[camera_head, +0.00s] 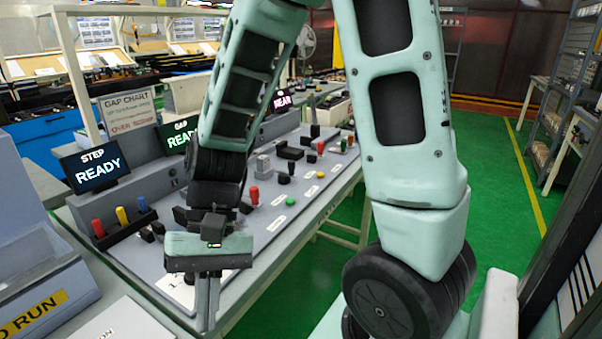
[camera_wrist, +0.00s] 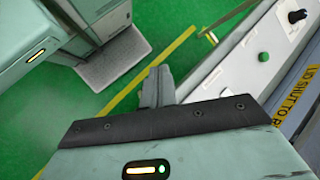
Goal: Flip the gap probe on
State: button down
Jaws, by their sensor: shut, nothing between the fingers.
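My gripper (camera_head: 208,305) hangs over the front left part of the grey bench, fingers pointing down, shut and empty. In the wrist view its fingers (camera_wrist: 157,86) are together, with green floor and a bench edge beyond. A GAP screen (camera_head: 180,134) stands behind the arm, partly hidden by it, and reads READY. Red-topped controls (camera_head: 254,195) and green buttons (camera_head: 290,202) stand on the bench to the right of my gripper. I cannot tell which item is the gap probe; my arm hides part of the bench.
A STEP screen (camera_head: 93,164) reads READY. A dark rack (camera_head: 127,228) holds red, yellow and blue handles. A grey box with a RUN label (camera_head: 37,312) is at the lower left. In the wrist view, a panel has a green button (camera_wrist: 263,57) and black knob (camera_wrist: 297,16).

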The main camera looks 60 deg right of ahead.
aim_at(294, 166)
jog(key=w+d+f+m+t+y+b, duration=0.1)
jog(key=w+d+m+t+y, duration=0.2)
jog(key=w+d+m+t, duration=0.5)
jog(key=w+d+m+t+y+b, duration=0.25)
jog(key=w+d+m+t, duration=0.3)
jog(key=d+m, duration=0.5)
jog(key=s+d+f+m+t+h, duration=0.1)
jog(key=s+d+m+t+h, duration=0.1)
jog(key=d+m+h, duration=0.3)
jog(key=s+d+f+m+t+h, duration=0.1)
jog(key=s+d+m+t+h, duration=0.2)
jog(key=d, duration=1.1)
jog(key=s+d+f+m+t+h, duration=0.2)
jog(key=d+m+t+h, duration=0.1)
jog(key=d+m+h, duration=0.4)
jog(key=d, duration=0.3)
jog(key=shift+s+b, duration=0.25)
jog(key=shift+b, duration=0.05)
jog(key=shift+f, duration=0.1)
jog(key=w, duration=0.4)
jog(key=w+d+p, duration=0.1)
jog(key=w, duration=0.4)
jog(key=w+d+p, duration=0.1)
jog(key=w, duration=0.4)
jog(key=shift+d, duration=0.25)
